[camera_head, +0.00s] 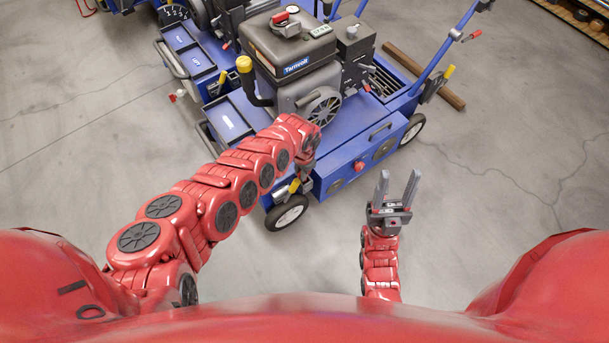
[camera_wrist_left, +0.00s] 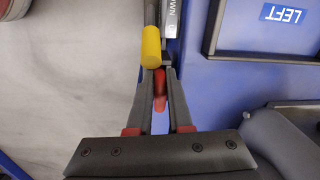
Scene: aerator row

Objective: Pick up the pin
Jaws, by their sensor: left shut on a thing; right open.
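My left gripper (camera_head: 306,172) is at the front left corner of the blue aerator (camera_head: 345,160), above its front wheel. In the left wrist view its fingers (camera_wrist_left: 159,75) are closed together around a small red piece (camera_wrist_left: 160,90), which looks like the pin. Most of the piece is hidden by the fingers. A yellow grip (camera_wrist_left: 151,46) on a lever is just beyond the fingertips, and I cannot tell whether it touches them. In the head view the pin is not clearly visible. My right gripper (camera_head: 398,180) is open and empty over bare floor.
The aerator carries a grey engine (camera_head: 293,55) and blue trays (camera_head: 228,122). Its front wheel (camera_head: 287,213) stands below my left gripper. A wooden beam (camera_head: 425,75) lies behind it. The concrete floor (camera_head: 500,190) at right is clear.

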